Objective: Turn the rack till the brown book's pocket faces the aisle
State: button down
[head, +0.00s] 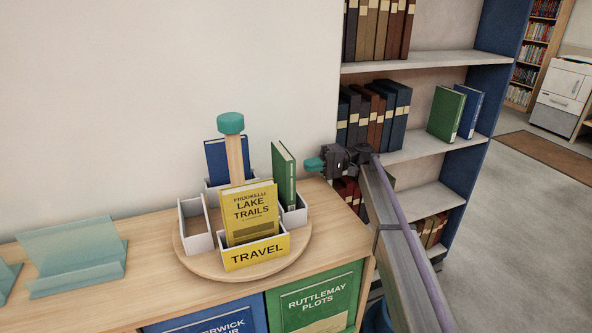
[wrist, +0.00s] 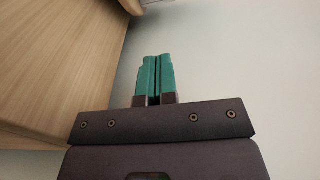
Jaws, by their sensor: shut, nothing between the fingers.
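The rack (head: 190,268) is a round wooden turntable on the cabinet top, with a central post (head: 235,158) capped by a teal knob (head: 231,123). Its front pocket (head: 256,252), labelled TRAVEL, holds a yellow book (head: 249,210). A green book (head: 284,175) stands in the right pocket and a blue book (head: 216,158) in the back one. The left pocket (head: 194,224) looks empty. I see no brown book in the rack. My gripper (head: 314,163) is shut and empty, just right of the green book and apart from it; its teal fingers also show in the wrist view (wrist: 155,78).
A teal stand (head: 78,255) sits on the cabinet top (head: 150,290) left of the rack. A tall bookshelf (head: 420,142) with several books stands behind my arm at the right. The wall is close behind the rack.

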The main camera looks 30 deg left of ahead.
jog(key=s+d+r+n+t+h+p, duration=0.1)
jog(key=s+d+r+t+p, duration=0.1)
jog(key=s+d+r+p, duration=0.35)
jog(key=s+d+r+t+p, duration=0.2)
jog(key=s+r+p, duration=0.4)
jog(key=s+p, duration=0.5)
jog(key=s+d+f+n+t+h+p, duration=0.4)
jog(key=s+d+n+t, duration=0.4)
jog(key=n, duration=0.8)
jog(key=d+t, duration=0.1)
jog(key=d, duration=0.2)
jog(key=shift+s+d, duration=0.2)
jog(key=shift+s, duration=0.1)
